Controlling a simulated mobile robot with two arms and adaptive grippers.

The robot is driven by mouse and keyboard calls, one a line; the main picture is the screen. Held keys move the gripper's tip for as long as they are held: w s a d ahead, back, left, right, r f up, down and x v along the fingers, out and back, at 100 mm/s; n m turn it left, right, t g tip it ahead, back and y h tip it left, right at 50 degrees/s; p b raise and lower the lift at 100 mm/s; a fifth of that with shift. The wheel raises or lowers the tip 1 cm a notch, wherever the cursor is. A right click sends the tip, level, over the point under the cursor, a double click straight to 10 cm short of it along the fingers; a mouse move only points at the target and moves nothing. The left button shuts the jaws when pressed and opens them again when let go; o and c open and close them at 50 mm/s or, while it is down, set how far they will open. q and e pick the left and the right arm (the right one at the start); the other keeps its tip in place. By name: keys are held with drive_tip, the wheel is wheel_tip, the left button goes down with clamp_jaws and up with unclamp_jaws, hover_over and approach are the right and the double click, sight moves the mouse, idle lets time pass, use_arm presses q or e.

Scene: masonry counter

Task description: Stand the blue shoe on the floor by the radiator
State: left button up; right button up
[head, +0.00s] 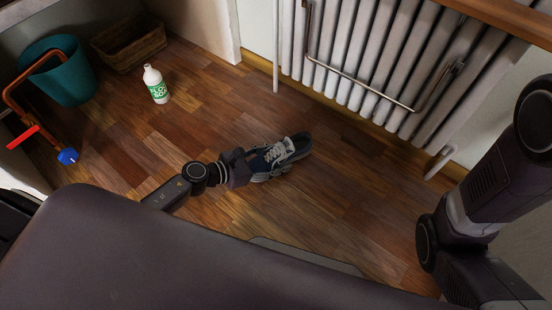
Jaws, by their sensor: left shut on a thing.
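The blue shoe (283,153) is dark blue with pale laces and a light sole, a little right of the middle of the head view. My left gripper (252,163) reaches in from the left and is shut on the shoe at its near left end. The shoe is low over the wooden floor; I cannot tell if its sole touches. The white radiator (352,62) stands against the wall beyond the shoe, with bare floor between them. My right arm is at the right edge; its gripper is not in view.
A white bottle with a green label (156,84) stands on the floor at the upper left. Behind it are a teal bucket (66,82) and a wicker basket (128,44). Copper pipe with a red lever (22,137) is at the left edge. A rail (360,80) fronts the radiator.

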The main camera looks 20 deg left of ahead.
sight(259, 163)
use_arm(q)
drive_tip(key=shift+f, duration=0.15)
drive_tip(key=o, duration=1.3)
drive_tip(key=shift+r, duration=0.2)
drive_tip(key=p+v, duration=0.4)
drive_tip(key=v, duration=0.6)
drive_tip(key=shift+s+a+r, duration=0.2)
drive_tip(key=shift+s, duration=0.05)
drive_tip(key=shift+s+a+r+p, duration=0.15)
drive_tip(key=shift+s+a+p, duration=0.2)
drive_tip(key=shift+s+a, duration=0.1)
